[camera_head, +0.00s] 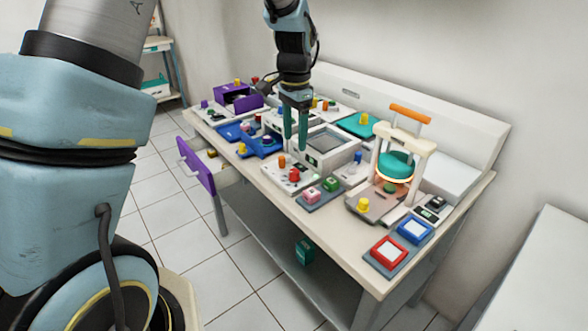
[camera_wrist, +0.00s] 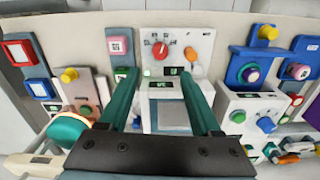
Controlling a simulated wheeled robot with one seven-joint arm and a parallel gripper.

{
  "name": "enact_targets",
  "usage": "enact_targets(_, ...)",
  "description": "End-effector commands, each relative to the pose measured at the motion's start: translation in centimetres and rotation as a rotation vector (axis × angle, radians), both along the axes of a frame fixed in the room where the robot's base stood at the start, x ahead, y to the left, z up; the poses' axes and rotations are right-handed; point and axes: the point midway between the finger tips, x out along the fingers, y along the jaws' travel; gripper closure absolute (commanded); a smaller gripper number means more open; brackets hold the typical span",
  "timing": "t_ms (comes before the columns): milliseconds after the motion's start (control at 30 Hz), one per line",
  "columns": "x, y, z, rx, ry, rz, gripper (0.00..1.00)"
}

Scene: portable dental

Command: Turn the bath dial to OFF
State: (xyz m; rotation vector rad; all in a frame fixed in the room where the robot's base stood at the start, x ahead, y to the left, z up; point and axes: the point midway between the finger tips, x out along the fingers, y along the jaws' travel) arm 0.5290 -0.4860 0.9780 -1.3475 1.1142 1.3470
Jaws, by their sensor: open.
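A red dial (camera_head: 294,174) sits on a white panel (camera_head: 309,181) in front of the grey-windowed bath unit (camera_head: 327,141). I take it for the bath dial, though its label is not readable. In the wrist view the red dial (camera_wrist: 160,50) has small marks around it, with an orange knob (camera_wrist: 191,53) beside it. The bath (camera_wrist: 170,117) shows between my fingers, with a small display. My gripper (camera_head: 295,144) is open and empty, pointing down above the bench near the bath and the red dial; the wrist view shows both green fingers (camera_wrist: 158,80) apart, touching no dial.
Right of the bath stands a white frame with an orange handle (camera_head: 410,113) over a glowing teal pot (camera_head: 396,165). Pink and green buttons (camera_head: 312,195) sit right of the dial panel. A blue tray (camera_head: 234,131) is at the left. An open purple-fronted drawer (camera_head: 196,166) juts out.

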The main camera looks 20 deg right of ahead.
Motion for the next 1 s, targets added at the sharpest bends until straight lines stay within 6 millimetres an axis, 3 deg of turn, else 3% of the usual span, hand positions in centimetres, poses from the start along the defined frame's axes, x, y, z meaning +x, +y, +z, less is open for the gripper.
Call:
enact_targets(533,0.0,0.2,-8.8,0.004,0.003,0.005,0.35)
enact_targets(967,0.0,0.2,-9.9,0.000,0.000,0.005,0.35)
enact_targets(1000,0.0,0.2,-9.9,0.000,0.000,0.005,0.38)
